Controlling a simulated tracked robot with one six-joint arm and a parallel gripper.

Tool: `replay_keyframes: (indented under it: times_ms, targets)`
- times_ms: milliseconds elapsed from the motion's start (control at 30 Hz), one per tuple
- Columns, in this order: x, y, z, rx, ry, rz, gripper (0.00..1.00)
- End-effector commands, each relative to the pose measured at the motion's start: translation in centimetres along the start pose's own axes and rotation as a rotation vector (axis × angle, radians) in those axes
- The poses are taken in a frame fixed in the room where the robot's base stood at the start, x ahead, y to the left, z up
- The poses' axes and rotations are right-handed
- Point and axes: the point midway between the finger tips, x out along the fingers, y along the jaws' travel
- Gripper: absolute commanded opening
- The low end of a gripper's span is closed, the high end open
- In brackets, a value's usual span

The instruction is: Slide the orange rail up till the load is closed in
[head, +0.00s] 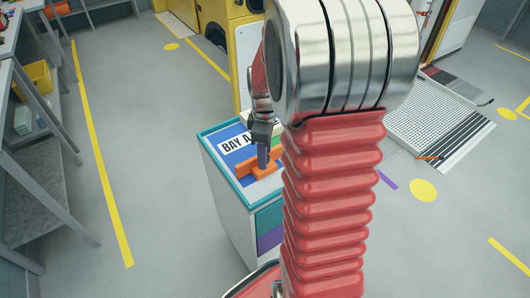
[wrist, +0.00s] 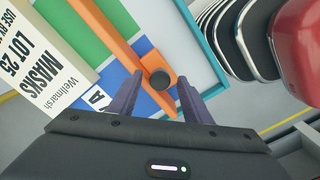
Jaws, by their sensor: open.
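The orange rail (wrist: 104,30) runs slantwise across the wrist view, with a short orange cross piece and a round dark knob (wrist: 160,78) near its lower end. My gripper (wrist: 157,90) is open. Its two fingers stand on either side of the knob, with gaps visible. A white carton (wrist: 38,62) marked MASKS lies left of the rail in the wrist view. In the head view my gripper (head: 263,165) is over orange parts (head: 243,168) on the cabinet top. My arm hides part of the top there.
The cabinet (head: 230,198) has a teal-edged top with a BAY A sign. A grey shelf rack (head: 45,150) stands left and a yellow vehicle (head: 205,20) behind. A metal ramp (head: 435,120) lies right. The floor left of the cabinet is clear.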

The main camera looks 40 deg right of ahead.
Motion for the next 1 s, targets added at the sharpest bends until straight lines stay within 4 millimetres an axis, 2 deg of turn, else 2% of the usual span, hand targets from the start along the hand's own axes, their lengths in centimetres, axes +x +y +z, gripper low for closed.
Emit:
replay_keyframes:
  times_ms: [267, 900, 1000]
  targets:
    - [0.11, 0.0, -0.02, 0.0, 0.0, 0.001, 0.45]
    - [0.07, 0.01, -0.06, -0.001, 0.0, 0.001, 0.01]
    - [0.07, 0.01, -0.07, -0.001, 0.0, 0.001, 0.0]
